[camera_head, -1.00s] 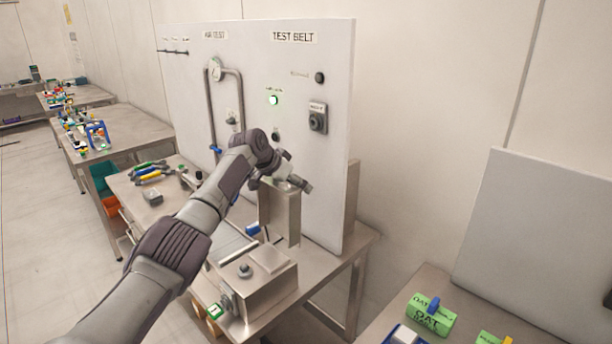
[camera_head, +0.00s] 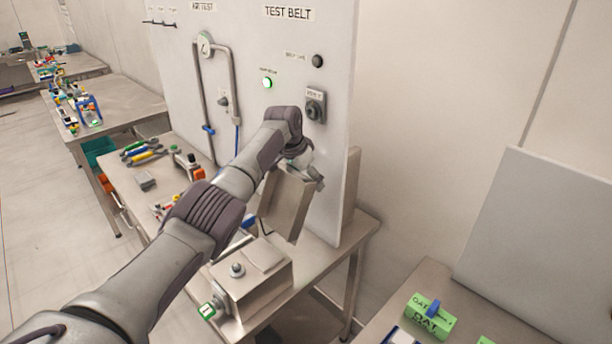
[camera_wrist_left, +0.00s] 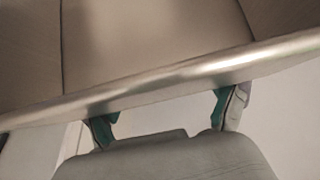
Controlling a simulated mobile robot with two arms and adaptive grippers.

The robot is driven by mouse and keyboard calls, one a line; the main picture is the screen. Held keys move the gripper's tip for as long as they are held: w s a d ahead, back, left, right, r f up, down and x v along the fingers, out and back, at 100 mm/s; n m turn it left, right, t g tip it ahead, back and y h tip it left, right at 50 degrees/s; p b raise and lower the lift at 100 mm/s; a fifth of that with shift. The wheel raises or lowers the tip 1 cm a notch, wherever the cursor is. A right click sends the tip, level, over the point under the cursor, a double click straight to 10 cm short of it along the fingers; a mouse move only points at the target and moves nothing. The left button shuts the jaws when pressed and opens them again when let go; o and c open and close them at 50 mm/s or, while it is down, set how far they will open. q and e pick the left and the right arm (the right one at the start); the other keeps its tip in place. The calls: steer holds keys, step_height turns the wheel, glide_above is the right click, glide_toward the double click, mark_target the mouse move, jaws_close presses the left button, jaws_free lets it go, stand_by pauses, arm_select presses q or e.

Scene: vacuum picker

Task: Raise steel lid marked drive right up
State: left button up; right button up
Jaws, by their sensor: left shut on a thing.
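The steel lid (camera_head: 286,204) is a boxy brushed-metal piece in front of the white test panel, tilted with its top leaning right. No marking is readable on it. My left gripper (camera_head: 314,176) is at its upper right end, shut on it. In the left wrist view the lid (camera_wrist_left: 160,45) fills the top with its rounded edge crossing the frame, and the green-padded fingers of my left gripper (camera_wrist_left: 163,112) meet that edge. My arm hides part of the bench behind, and whatever lies under the lid is hidden. My right gripper is not in view.
The upright panel (camera_head: 262,50) stands close behind the lid, with a knob, a green light and pipes. A steel box with a knob (camera_head: 255,282) sits on the bench in front. Tools (camera_head: 143,153) lie at left. A second bench with green blocks (camera_head: 430,318) is at right.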

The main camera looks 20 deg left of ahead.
arm_select(q)
steer(key=shift+s+f, duration=0.35)
steer(key=shift+f, duration=0.35)
steer(key=o, duration=1.4)
steer(key=shift+w+d, duration=0.1)
steer(key=shift+r, duration=0.2)
steer(key=shift+r, duration=0.45)
steer(key=v, duration=1.1)
steer(key=shift+f, duration=0.1)
